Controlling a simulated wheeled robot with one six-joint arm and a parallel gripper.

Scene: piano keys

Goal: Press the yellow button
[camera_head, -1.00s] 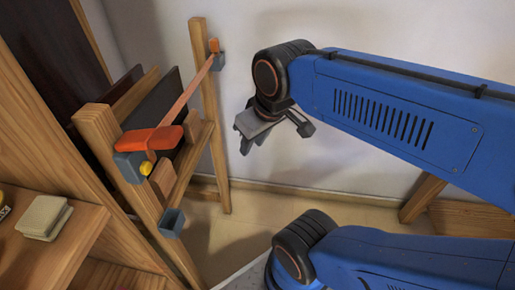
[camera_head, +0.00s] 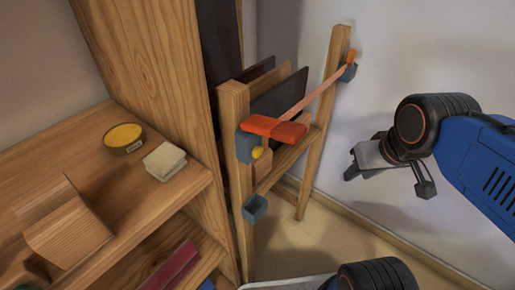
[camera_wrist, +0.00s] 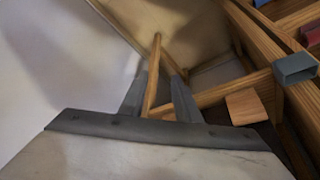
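A small yellow knob (camera_head: 257,153) sits on the near post of a wooden stand, just under an orange-red lever (camera_head: 274,129). A round yellow-topped disc with a dark side (camera_head: 123,136) lies on the wooden shelf at the left. I cannot tell for certain which of the two is the button. My gripper (camera_head: 388,180) is to the right of the stand, in the air near the white wall, touching neither yellow thing. In the wrist view its two fingers (camera_wrist: 159,92) are apart with nothing held; a wooden leg shows beyond them. No yellow thing shows there.
The wooden stand (camera_head: 241,205) has a blue-grey box (camera_head: 255,208) low on its near post. A pale block stack (camera_head: 165,161) and a wooden piece (camera_head: 70,232) lie on the shelf. Floor space is open between stand and wall.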

